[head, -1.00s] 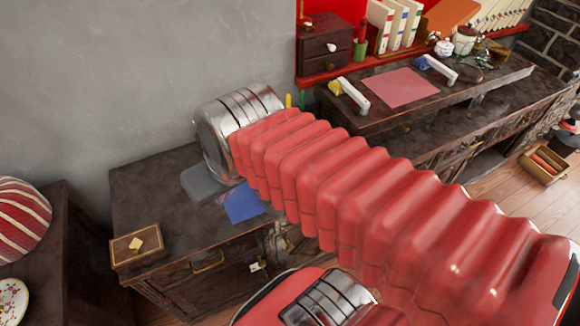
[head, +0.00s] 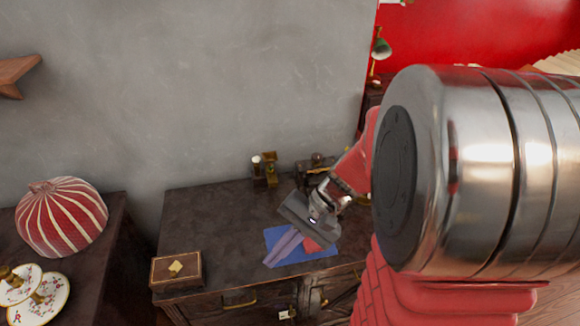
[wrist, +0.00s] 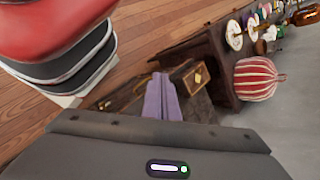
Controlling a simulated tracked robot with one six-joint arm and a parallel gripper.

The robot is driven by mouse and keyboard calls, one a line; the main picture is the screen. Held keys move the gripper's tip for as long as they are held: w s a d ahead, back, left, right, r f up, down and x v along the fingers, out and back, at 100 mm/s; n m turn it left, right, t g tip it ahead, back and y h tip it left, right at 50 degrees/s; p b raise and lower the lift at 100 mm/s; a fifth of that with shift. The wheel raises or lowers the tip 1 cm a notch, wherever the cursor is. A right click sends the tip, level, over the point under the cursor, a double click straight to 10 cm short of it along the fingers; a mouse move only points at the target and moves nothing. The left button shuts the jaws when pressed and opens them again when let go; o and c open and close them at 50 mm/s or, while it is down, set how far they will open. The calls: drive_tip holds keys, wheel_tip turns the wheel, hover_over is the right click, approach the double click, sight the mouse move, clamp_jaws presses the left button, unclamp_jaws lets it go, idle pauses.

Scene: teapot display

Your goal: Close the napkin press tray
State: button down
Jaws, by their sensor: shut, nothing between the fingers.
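My gripper (head: 271,259) is shut and empty, its purple fingers together and pointing down and left over a blue cloth (head: 290,247) on a dark wooden cabinet (head: 215,220). I cannot tell whether the fingers touch the cloth. In the wrist view the shut fingers (wrist: 160,80) point toward the cabinet top. No napkin press tray can be told for sure. A small wood-and-brass stand (head: 265,170) and a dark object (head: 315,168) stand at the back of the cabinet, the latter partly behind my wrist. The cabinet front has a brass handle (head: 240,302).
A wooden box (head: 176,270) with a pale tag sits at the cabinet's front left corner. A red striped dome (head: 62,216) and plates (head: 40,298) stand on furniture at left. The grey wall (head: 200,90) is behind. My arm blocks the right side.

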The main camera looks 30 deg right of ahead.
drive_tip(key=w+d+f+m+t+y, duration=0.1)
drive_tip(key=w+d+f+m+t, duration=0.3)
drive_tip(key=d+m, duration=0.3)
drive_tip(key=w+d+f+m+t+y, duration=0.2)
drive_tip(key=d+f+m+t, duration=0.3)
drive_tip(key=d+m+t, duration=0.2)
drive_tip(key=s+d+f+m+t+h, duration=0.2)
drive_tip(key=d+f+m+h, duration=0.1)
drive_tip(key=d+m+h, duration=0.1)
drive_tip(key=s+d+f+m+t+h, duration=0.2)
drive_tip(key=d+f+m+h, duration=0.1)
drive_tip(key=d, duration=0.3)
drive_tip(key=s+d+f+m+t+h, duration=0.2)
drive_tip(key=s+d+f+m+h, duration=0.1)
drive_tip(key=d+f+m+h, duration=0.1)
drive_tip(key=shift+d+f+m+h, duration=0.3)
drive_tip(key=shift+d+f+m, duration=0.3)
drive_tip(key=shift+d+f, duration=0.15)
drive_tip(key=shift+w, duration=0.15)
drive_tip(key=shift+w+d+r, duration=0.1)
drive_tip(key=shift+w, duration=6.8)
drive_tip(key=shift+w+d, duration=0.1)
drive_tip(key=shift+d, duration=0.05)
